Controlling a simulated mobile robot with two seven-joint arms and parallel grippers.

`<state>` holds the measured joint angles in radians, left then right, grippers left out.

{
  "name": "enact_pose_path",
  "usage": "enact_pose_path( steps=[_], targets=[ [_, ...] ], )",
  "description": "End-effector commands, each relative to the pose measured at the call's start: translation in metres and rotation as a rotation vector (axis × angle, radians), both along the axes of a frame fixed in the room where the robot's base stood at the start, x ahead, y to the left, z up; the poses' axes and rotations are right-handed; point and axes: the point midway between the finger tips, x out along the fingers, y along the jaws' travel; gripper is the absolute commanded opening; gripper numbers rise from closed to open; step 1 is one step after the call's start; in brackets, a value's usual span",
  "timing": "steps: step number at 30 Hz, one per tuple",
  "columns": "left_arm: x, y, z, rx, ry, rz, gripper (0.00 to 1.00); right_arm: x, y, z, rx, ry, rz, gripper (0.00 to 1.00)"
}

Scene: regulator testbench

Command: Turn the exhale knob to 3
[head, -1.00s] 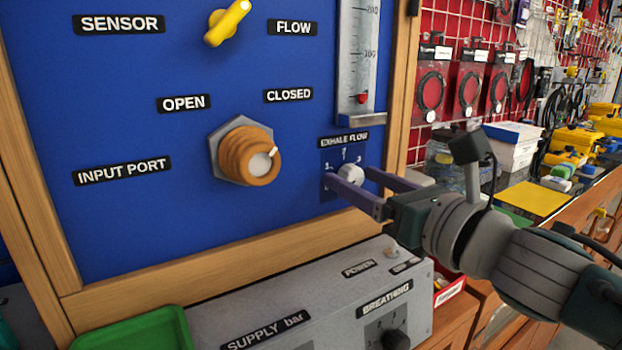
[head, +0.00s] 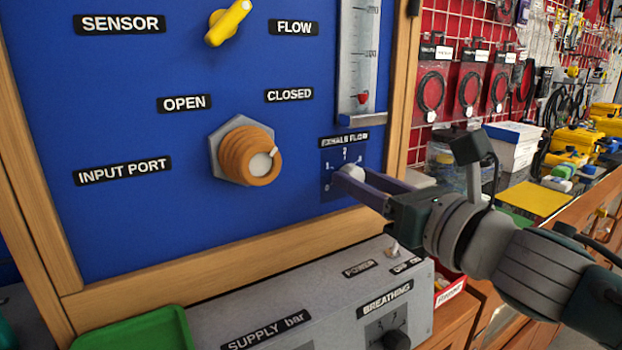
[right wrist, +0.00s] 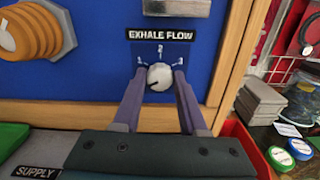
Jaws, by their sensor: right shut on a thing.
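The exhale knob (head: 352,173) is a small white round knob under the EXHALE FLOW label (head: 344,139) on the blue panel. It also shows in the right wrist view (right wrist: 160,76), where a dark mark on its face seems to point to the lower left. The scale around it has 1 at left, 2 at top and a figure at right, likely 3. My right gripper (right wrist: 159,80) is shut on the exhale knob, one purple finger on each side. In the head view the fingers hide part of the knob and scale. My left gripper is not in view.
A large orange knob (head: 249,155) stands out from the panel to the left. A flow tube (head: 357,60) with a ledge is above the label. A grey supply box (head: 300,310) with switches stands below, and a green tray (head: 135,332) is at lower left.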

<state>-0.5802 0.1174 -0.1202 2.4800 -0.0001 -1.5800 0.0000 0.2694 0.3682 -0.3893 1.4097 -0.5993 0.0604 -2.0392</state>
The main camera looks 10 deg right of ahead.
Motion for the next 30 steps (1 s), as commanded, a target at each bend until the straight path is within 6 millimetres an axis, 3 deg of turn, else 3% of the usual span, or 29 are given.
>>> enact_pose_path(
  steps=[11, 30],
  targets=[
    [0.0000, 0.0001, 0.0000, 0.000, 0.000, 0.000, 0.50, 0.0001, -0.0002, 0.0003, 0.116, 0.041, 0.000, 0.00],
    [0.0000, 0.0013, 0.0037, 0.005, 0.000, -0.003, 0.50, 0.0004, -0.0009, 0.0003, 0.666, 0.241, 0.001, 0.00]
  ],
)
